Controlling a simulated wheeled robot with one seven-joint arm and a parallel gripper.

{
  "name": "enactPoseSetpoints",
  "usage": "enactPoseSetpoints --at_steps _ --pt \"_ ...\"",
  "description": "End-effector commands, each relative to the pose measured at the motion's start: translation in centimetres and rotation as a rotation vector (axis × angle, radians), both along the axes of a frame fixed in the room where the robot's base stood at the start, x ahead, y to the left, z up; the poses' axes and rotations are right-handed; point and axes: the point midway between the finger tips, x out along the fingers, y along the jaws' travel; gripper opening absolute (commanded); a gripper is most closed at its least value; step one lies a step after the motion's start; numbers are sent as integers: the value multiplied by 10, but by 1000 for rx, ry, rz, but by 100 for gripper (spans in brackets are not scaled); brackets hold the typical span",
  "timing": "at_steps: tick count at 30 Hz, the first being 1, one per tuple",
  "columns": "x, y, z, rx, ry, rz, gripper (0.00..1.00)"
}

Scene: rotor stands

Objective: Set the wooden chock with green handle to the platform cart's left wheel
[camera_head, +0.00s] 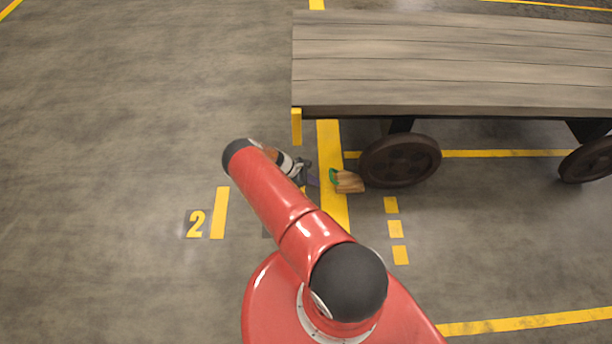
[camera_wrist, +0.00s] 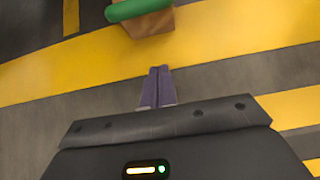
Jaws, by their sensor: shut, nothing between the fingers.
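The wooden chock (camera_head: 350,183) with its green handle (camera_head: 333,177) sits on the floor just left of the platform cart's left wheel (camera_head: 400,161), at its lower left. It looks very close to the wheel, but I cannot tell if they touch. In the wrist view the chock (camera_wrist: 150,22) and green handle (camera_wrist: 138,8) show at the top edge, partly cut off. My gripper (camera_head: 315,177) is left of the chock, apart from it. Its purple fingers (camera_wrist: 157,72) are together and empty, pointing toward the chock. The platform cart (camera_head: 450,70) has a grey plank deck.
A second cart wheel (camera_head: 588,159) stands at the right. A wide yellow floor stripe (camera_head: 336,212) runs beneath the chock area. The floor on the left is clear. The deck edge overhangs above the wheels.

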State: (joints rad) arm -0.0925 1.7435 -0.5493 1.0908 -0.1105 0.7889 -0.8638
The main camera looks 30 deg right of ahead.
Motion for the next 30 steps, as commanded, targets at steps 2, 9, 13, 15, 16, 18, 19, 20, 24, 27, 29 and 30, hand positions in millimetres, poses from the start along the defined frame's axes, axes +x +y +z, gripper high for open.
enactPoseSetpoints --at_steps 2,9,13,15,16,18,19,20,24,27,29,30 --pt "-7 -11 -13 -2 1 -1 0" --pt "-24 -39 -15 -1 -2 -2 0" --pt "-29 -46 -15 -1 -1 -1 0" --pt "-30 -48 -16 -1 -1 -1 0" --pt "-30 -48 -16 -1 -1 -1 0" --pt "-30 -48 -16 -1 -1 -1 0" --pt "-30 -48 -16 -1 -1 -1 0" --pt "-30 -48 -16 -1 -1 -1 0" --pt "-30 -48 -16 -1 -1 -1 0" --pt "-32 -51 -17 -1 -2 -4 0" --pt "-33 -54 -18 -1 -3 -4 0" --pt "-35 -57 -19 -1 -2 -4 0"
